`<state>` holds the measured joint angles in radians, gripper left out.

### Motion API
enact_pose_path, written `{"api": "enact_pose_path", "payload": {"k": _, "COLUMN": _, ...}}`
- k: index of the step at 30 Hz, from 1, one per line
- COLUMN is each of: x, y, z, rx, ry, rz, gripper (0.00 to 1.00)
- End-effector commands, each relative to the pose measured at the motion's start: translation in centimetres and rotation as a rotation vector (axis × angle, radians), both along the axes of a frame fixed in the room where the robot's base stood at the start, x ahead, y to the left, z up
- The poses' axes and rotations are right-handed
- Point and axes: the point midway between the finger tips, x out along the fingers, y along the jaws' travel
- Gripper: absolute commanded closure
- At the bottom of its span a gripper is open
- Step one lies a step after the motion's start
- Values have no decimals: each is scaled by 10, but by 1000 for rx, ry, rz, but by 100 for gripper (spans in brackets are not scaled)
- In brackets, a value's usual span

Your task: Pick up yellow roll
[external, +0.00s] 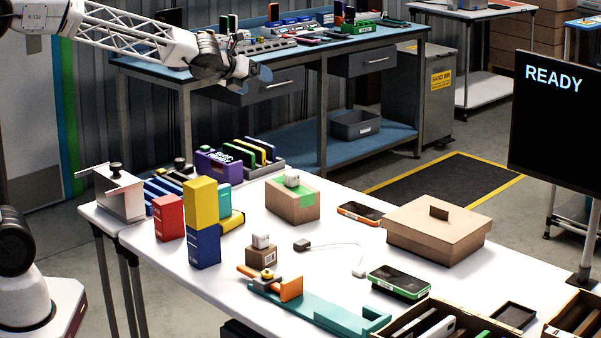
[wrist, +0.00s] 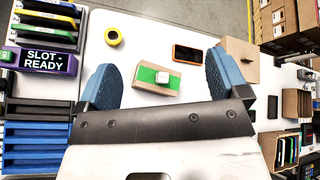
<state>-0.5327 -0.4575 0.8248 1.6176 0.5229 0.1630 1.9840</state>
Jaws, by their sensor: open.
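The roll is beyond the left fingertip in the wrist view.
Stacked yellow (external: 201,204) and blue (external: 204,247) boxes stand near the front left. A purple slot box (wrist: 40,62), an orange phone (wrist: 187,53) and a lidded brown box (external: 438,230) surround the area. Table around the roll is clear.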

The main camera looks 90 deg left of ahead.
Motion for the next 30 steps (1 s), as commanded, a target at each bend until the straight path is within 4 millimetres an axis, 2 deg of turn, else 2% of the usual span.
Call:
{"api": "enact_pose_path", "payload": {"k": 1, "x": 4, "y": 19, "z": -5, "rx": 58, "ry": 19, "rz": -28, "gripper": 7}}
{"api": "enact_pose_path", "payload": {"k": 6, "x": 15, "y": 61, "z": -16, "rx": 235, "ry": 78, "rz": -126, "gripper": 7}}
{"api": "enact_pose_path", "payload": {"k": 18, "x": 22, "y": 121, "z": -34, "rx": 487, "ry": 172, "rz": -252, "gripper": 7}}
{"api": "enact_pose_path", "payload": {"k": 20, "x": 22, "y": 129, "z": -37, "rx": 518, "ry": 185, "rz": -266, "gripper": 7}}
{"api": "enact_pose_path", "payload": {"k": 30, "x": 23, "y": 127, "z": -70, "rx": 518, "ry": 183, "rz": -268, "gripper": 7}}
